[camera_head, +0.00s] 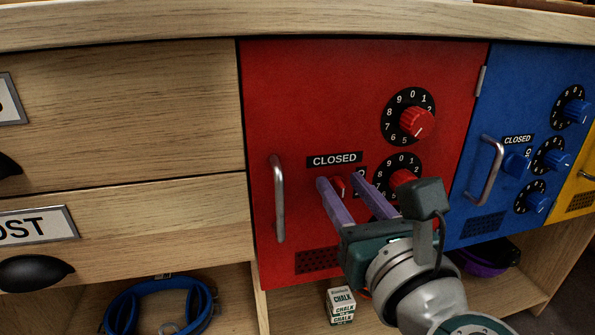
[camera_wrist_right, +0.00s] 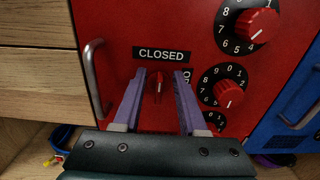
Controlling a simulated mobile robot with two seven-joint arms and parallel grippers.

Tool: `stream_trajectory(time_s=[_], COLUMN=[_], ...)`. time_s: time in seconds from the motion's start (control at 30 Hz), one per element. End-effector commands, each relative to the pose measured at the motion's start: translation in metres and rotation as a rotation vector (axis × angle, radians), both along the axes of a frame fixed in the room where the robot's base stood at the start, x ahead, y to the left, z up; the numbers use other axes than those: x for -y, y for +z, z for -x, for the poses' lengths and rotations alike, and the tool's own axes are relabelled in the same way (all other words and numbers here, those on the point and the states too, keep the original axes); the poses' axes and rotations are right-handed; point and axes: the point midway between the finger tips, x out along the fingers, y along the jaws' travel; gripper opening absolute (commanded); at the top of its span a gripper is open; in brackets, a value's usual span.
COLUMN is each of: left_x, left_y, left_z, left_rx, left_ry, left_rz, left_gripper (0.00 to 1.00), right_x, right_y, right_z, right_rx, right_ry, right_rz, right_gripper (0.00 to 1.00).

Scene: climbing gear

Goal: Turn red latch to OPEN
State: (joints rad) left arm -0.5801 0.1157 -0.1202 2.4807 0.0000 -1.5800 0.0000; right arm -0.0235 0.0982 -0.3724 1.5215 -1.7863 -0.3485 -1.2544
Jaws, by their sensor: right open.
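The red latch (camera_wrist_right: 158,86) is a small red knob on the red door (camera_head: 300,100), just below the black CLOSED label (camera_head: 334,160). In the right wrist view its pointer stands upright, toward that label. My left gripper is not in view.
Red numbered dials (camera_head: 417,122) sit right of the latch, close to the right finger. A metal handle (camera_head: 278,198) stands out at the door's left. A blue door (camera_head: 515,90) is to the right. A chalk box (camera_head: 340,305) and blue harness (camera_head: 160,303) lie below.

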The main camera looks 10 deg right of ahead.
Motion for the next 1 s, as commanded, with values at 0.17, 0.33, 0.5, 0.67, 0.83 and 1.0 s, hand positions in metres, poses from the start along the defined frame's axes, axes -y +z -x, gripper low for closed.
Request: stream_trajectory(time_s=[0.17,0.33,0.5,0.67,0.83,1.0], left_x=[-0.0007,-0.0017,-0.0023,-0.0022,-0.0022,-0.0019], left_y=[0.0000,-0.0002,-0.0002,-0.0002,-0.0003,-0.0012], left_z=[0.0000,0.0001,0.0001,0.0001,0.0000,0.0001], left_rx=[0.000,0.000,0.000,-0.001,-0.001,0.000], left_ry=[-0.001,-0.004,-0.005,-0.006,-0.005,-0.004], left_rz=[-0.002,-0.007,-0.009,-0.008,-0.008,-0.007], left_gripper=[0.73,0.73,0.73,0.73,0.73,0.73], right_x=[0.0000,0.0000,0.0001,0.0001,0.0001,0.0003], right_y=[0.0000,0.0000,-0.0001,-0.0001,-0.0001,-0.0005], right_z=[0.0003,0.0004,0.0005,0.0005,0.0005,0.0005], right_rx=[0.000,0.000,0.000,0.000,0.000,0.000], right_ry=[0.000,0.000,0.000,0.000,0.000,0.000], right_rz=[0.000,0.000,0.000,0.000,0.000,-0.014], right_gripper=[0.27,0.07,0.00,0.00,0.00,0.00])
